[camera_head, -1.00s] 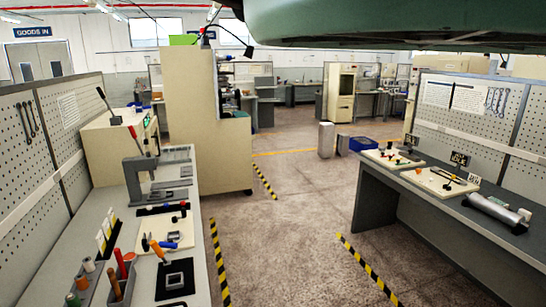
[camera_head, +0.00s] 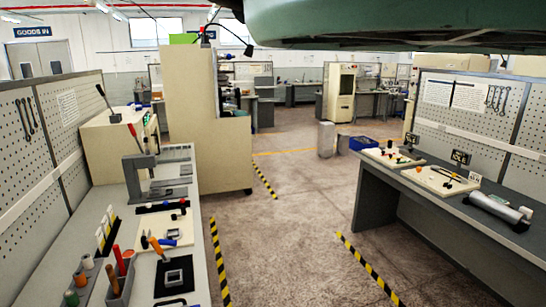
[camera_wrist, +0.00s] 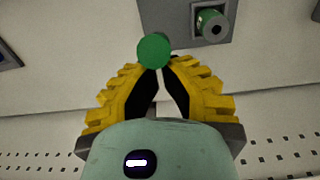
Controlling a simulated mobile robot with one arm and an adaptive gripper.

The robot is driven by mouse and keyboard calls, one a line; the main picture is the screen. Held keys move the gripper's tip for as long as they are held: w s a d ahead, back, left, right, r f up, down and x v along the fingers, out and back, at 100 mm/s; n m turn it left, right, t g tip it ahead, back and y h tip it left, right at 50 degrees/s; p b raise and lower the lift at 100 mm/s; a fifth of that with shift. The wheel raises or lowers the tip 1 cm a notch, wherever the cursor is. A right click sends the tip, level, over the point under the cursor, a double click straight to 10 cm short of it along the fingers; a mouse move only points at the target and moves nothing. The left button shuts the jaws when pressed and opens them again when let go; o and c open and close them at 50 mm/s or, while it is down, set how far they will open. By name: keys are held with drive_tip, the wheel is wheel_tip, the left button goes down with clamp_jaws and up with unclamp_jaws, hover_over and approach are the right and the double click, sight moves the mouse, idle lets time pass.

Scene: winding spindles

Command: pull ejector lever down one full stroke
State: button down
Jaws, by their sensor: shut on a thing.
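In the wrist view my gripper (camera_wrist: 157,72) has yellow ribbed fingers that meet at their tips. The tips are shut on a round green knob (camera_wrist: 154,50). It looks like a lever's end, but its shaft is hidden, so I cannot tell for sure that it is the ejector lever. The head view does not show my gripper or this knob.
The left bench carries a red-handled press (camera_head: 142,165), a beige machine with a black-handled lever (camera_head: 101,90), and tools. A tall beige cabinet (camera_head: 190,110) stands behind. The right bench (camera_head: 440,235) holds boards of parts. Open floor (camera_head: 295,210) lies between.

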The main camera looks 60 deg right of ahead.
drive_tip(key=shift+w+a+b, duration=0.5)
drive_tip(key=shift+a+b, duration=0.2)
drive_tip(key=shift+b, duration=0.25)
drive_tip(key=shift+w+a+b, duration=0.55)
drive_tip(key=shift+a+b, duration=0.15)
drive_tip(key=shift+b, duration=0.65)
drive_tip(key=shift+w+a+f+b, duration=0.3)
drive_tip(key=shift+w+a+b, duration=0.35)
drive_tip(key=shift+b, duration=1.05)
drive_tip(key=shift+s, duration=0.1)
wheel_tip(320, 180, up, 9)
drive_tip(key=p, duration=0.5)
drive_tip(key=shift+w+a, duration=0.35)
